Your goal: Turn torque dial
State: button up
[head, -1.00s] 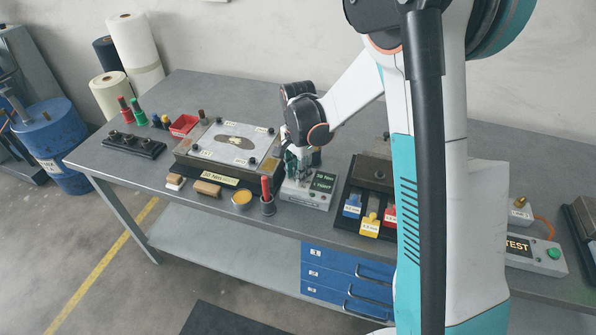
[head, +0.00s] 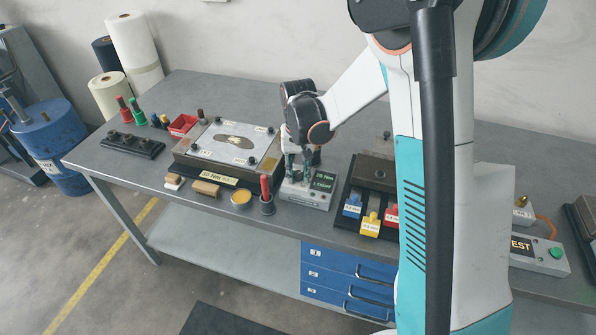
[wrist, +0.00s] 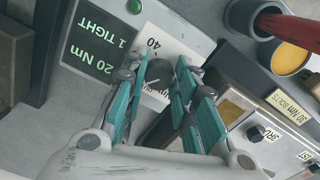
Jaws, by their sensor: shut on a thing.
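The torque unit is a light grey box (head: 300,194) on the bench in the head view. Its dark screen (wrist: 92,52) reads "20 Nm 1 TIGHT" in the wrist view. The torque dial (wrist: 158,77) is a dark round knob on a pale scale plate (wrist: 176,46), where the number 40 is legible. My gripper (wrist: 161,76) points down over the unit, its teal-padded fingers on either side of the dial, shut on it. The fingers hide part of the scale. In the head view my gripper (head: 298,172) covers the dial.

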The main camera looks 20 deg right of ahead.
aim_at(298, 174)
jog(key=n, duration=0.3)
jog(key=shift+n, duration=2.2)
jog(key=o, duration=1.1)
jog(key=shift+c, duration=0.2)
notch_tip(298, 174, up, 12)
